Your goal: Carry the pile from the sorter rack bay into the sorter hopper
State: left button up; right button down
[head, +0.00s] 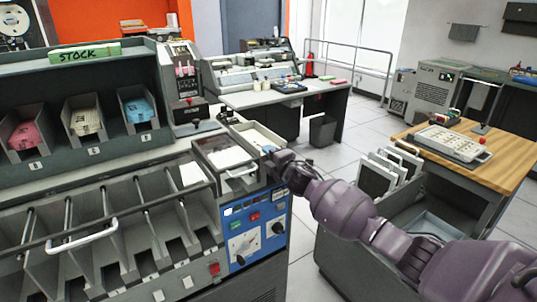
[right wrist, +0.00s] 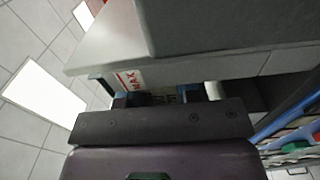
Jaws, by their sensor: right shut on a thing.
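The grey sorter (head: 150,235) fills the left and front of the head view, with a row of slanted bays along its front. At its right end are two open metal trays. White cards (head: 225,156) lie in the nearer tray, and more white cards (head: 258,137) lie in the farther one, beside my right gripper (head: 270,152). My right gripper is low at the sorter's right end, shut on what seems to be a card pile, mostly hidden by the fingers. In the right wrist view the gripper (right wrist: 180,97) is close against a pale edge with a red "MAX" label (right wrist: 130,80). My left gripper is out of view.
A stock rack (head: 85,95) with pink, cream and blue cards stands at the left. A blue control panel (head: 255,232) is below my right gripper. A grey cart with upright white panels (head: 385,172) and a wooden table (head: 490,160) stand at the right. Open floor lies behind.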

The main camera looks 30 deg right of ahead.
jog(key=shift+r, duration=0.1)
jog(key=shift+f+b, duration=0.3)
jog(key=shift+f, duration=0.25)
dwell(0.3)
jog(key=shift+f+b, duration=0.3)
jog(key=shift+f, duration=0.35)
jog(key=shift+f+b, duration=0.3)
jog(key=shift+f, duration=0.25)
jog(key=shift+f, duration=0.5)
